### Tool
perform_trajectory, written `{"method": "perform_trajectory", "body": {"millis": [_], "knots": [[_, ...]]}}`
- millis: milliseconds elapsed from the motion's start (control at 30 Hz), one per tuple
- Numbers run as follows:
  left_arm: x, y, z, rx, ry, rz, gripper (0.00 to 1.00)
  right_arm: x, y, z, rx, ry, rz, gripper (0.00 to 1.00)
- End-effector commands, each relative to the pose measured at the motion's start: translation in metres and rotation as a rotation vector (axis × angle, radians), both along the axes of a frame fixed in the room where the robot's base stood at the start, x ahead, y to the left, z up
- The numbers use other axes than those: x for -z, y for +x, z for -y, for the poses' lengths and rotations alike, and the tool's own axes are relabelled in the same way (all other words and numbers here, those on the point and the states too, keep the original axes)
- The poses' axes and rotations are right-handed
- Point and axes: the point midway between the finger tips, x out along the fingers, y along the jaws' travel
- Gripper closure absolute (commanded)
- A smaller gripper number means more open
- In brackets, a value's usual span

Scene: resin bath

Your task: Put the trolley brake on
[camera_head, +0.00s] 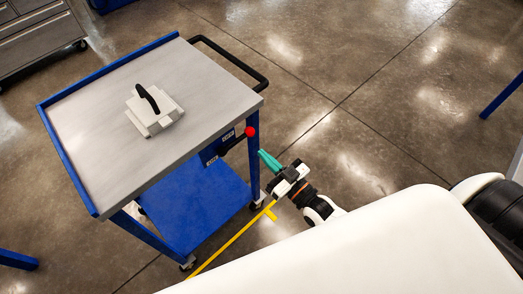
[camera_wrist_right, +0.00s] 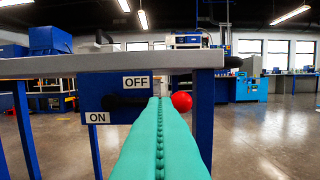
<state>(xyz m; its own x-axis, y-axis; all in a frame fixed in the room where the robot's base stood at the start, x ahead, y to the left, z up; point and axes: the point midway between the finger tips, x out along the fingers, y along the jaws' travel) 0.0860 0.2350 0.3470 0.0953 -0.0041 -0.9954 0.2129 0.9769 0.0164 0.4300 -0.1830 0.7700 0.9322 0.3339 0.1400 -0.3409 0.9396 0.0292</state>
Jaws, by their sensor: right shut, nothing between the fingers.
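The trolley (camera_head: 200,75) has a grey top and a blue frame. On its side, under the top's edge, is a blue brake plate (camera_wrist_right: 92,92) with an OFF label (camera_wrist_right: 137,83) and an ON label (camera_wrist_right: 97,118). A dark brake lever (camera_wrist_right: 120,101) lies about level, just below OFF, ending in a red knob (camera_wrist_right: 181,101); the knob also shows in the head view (camera_head: 250,131). My right gripper (camera_head: 263,155) is shut and empty, its teal fingers (camera_wrist_right: 160,140) pointing at the plate and hiding part of the lever. Contact cannot be told. My left gripper is out of view.
A white block with a black handle (camera_head: 150,105) sits on the trolley top. A black push handle (camera_head: 235,60) sticks out at the far end. A yellow floor line (camera_head: 235,238) runs by the near wheels. A grey drawer cabinet (camera_head: 38,36) stands far left. Floor right of the trolley is open.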

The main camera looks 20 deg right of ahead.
Motion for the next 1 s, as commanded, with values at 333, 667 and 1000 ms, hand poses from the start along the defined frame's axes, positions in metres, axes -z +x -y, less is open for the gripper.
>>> {"method": "perform_trajectory", "body": {"millis": [333,667,1000], "knots": [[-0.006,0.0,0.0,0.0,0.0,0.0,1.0,-0.011,0.059,-0.021,-0.001,0.001,0.003,1.0],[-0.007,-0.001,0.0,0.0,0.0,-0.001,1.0,-0.012,0.077,-0.028,0.0,0.0,0.0,1.0],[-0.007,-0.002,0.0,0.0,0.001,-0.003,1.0,-0.011,0.076,-0.027,-0.001,0.005,-0.002,1.0]]}}
